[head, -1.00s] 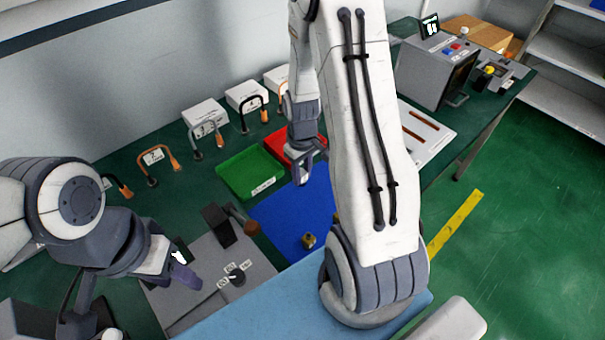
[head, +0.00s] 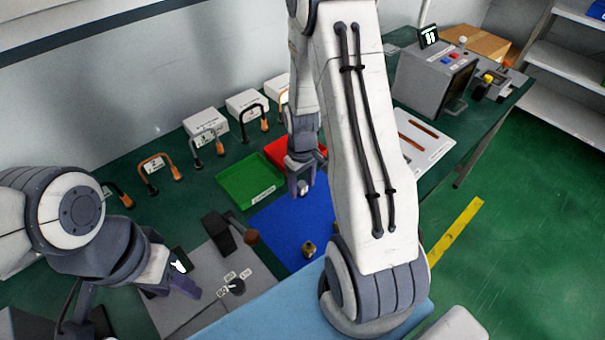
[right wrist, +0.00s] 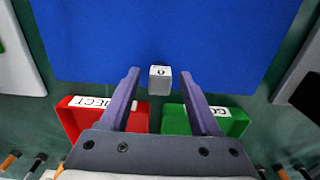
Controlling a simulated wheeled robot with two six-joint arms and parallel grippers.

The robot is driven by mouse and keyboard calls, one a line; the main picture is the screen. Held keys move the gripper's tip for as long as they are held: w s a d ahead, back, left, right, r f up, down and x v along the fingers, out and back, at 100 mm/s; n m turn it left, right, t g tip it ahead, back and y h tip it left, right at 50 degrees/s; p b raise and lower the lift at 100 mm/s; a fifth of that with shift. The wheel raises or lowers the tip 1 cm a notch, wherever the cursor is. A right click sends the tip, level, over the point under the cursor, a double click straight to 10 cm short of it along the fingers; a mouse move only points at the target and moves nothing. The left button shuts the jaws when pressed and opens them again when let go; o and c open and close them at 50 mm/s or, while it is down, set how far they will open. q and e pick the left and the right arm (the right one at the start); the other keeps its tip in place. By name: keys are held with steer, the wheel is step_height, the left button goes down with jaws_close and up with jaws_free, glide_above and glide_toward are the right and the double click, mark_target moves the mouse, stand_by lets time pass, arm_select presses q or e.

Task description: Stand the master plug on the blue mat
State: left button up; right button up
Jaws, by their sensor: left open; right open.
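My right gripper (right wrist: 160,100) is open above the far edge of the blue mat (right wrist: 160,30). A small pale grey block (right wrist: 160,78) with a dark mark on its label sits between its fingertips, with gaps on both sides. In the head view it is a tiny pale spot (head: 303,189) at the right gripper (head: 301,186). A small brass-coloured piece (head: 309,249) stands upright on the mat (head: 285,225). I cannot tell which of these is the master plug. My left gripper (head: 183,278) is over the grey panel at lower left; its fingers are partly hidden.
A green tray (head: 250,183) and a red tray (head: 274,152) lie behind the mat. A dark block with a brown-ended handle (head: 218,230) stands left of it. My right arm covers the mat's right side.

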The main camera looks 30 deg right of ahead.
mark_target(302, 185)
step_height(302, 185, up, 12)
steer(key=s+a+r+n, duration=0.2)
steer(key=s+a+r, duration=0.1)
steer(key=a, duration=0.6)
steer(key=s+a+r+n, duration=0.15)
steer(key=s+a, duration=0.25)
steer(key=a, duration=0.4)
steer(key=s+a+r+n+y, duration=0.1)
steer(key=s+a+r+n, duration=0.1)
steer(key=s+a, duration=0.4)
steer(key=shift+s+a+b, duration=0.4)
steer(key=shift+s, duration=2.1)
